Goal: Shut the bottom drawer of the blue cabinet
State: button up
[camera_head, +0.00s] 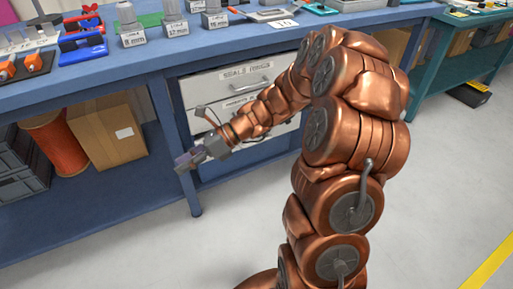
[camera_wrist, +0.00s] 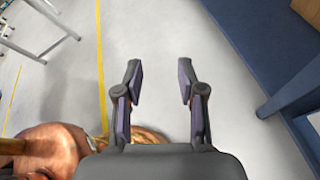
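The blue cabinet is a blue workbench (camera_head: 183,62) with a stack of white-fronted drawers under its top. The top drawer (camera_head: 222,85) has a label and a bar handle. A second labelled drawer (camera_head: 240,104) shows in part below it. My copper arm hides much of the lower drawers, so I cannot tell how far the bottom one is out. My gripper (camera_head: 187,160) is in front of the bench, near a blue leg left of the drawers. In the wrist view my gripper (camera_wrist: 159,82) has its two fingers apart with nothing between them, over grey floor.
A cardboard box (camera_head: 108,132), an orange cable reel (camera_head: 58,145) and dark grey crates (camera_head: 20,165) sit on the lower shelf at left. A green bench (camera_head: 440,50) stands at right. Grey floor (camera_head: 130,240) in front is clear.

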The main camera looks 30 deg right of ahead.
jog(key=w+d+f+m+t+b, duration=0.2)
jog(key=w+d+f+m+t, duration=0.35)
jog(key=w+d+m, duration=0.3)
jog(key=m+t+h+b, duration=0.5)
jog(key=m+t+h, duration=0.25)
jog(key=m, duration=1.05)
send_near(257, 143)
jog(key=x, duration=0.3)
jog(key=shift+h, duration=0.35)
jog(key=shift+b+x, duration=0.9)
jog(key=shift+x, duration=2.95)
grip_shut()
